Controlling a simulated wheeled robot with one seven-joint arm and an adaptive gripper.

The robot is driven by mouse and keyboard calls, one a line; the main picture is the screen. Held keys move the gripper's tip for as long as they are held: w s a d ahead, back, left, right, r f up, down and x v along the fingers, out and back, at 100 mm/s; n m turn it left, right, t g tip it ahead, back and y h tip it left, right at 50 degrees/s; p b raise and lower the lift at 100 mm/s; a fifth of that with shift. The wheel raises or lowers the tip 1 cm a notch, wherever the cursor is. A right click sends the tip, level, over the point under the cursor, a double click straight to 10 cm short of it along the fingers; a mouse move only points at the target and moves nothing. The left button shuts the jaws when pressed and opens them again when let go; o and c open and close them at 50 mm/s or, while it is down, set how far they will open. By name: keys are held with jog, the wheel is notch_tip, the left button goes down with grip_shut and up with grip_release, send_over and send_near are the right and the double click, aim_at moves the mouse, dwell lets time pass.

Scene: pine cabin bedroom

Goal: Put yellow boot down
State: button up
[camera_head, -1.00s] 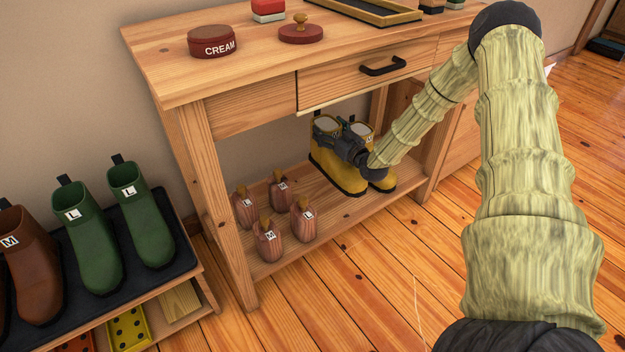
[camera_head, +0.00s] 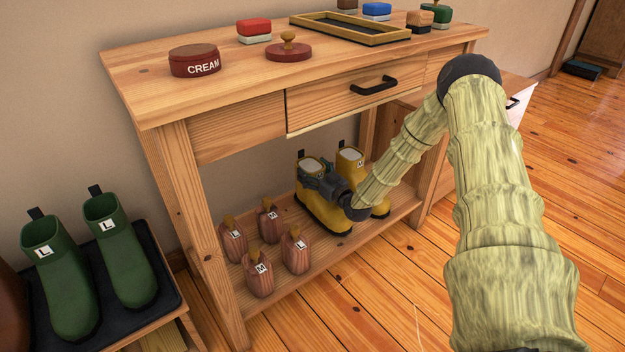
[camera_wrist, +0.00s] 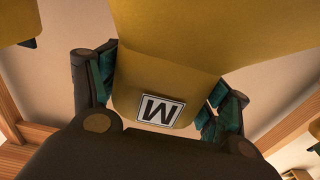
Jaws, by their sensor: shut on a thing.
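Two yellow boots stand side by side at the right end of the bench's lower shelf (camera_head: 345,242). My gripper (camera_head: 324,180) is shut on the shaft of the left yellow boot (camera_head: 318,209), which is upright. Its sole appears at shelf level, but I cannot tell whether it bears on the wood. The right yellow boot (camera_head: 351,160) is close beside it, partly hidden by my wrist. In the wrist view the held yellow boot (camera_wrist: 160,75) lies between the green-padded fingers, with its white M label facing the camera.
Several wooden shoe trees (camera_head: 261,273) stand on the shelf left of the boots. The drawer (camera_head: 345,97) and bench top (camera_head: 145,85) are above the gripper. Green boots (camera_head: 62,280) stand on a rack at left. Floor (camera_head: 400,290) in front is clear.

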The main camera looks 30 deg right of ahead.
jog(key=shift+f, duration=0.95)
jog(key=o, duration=2.1)
jog(key=shift+c, duration=0.2)
jog(key=shift+s, duration=0.3)
jog(key=p, duration=0.5)
send_over(335, 209)
jog(key=shift+a+f, duration=0.1)
jog(key=shift+f, duration=0.05)
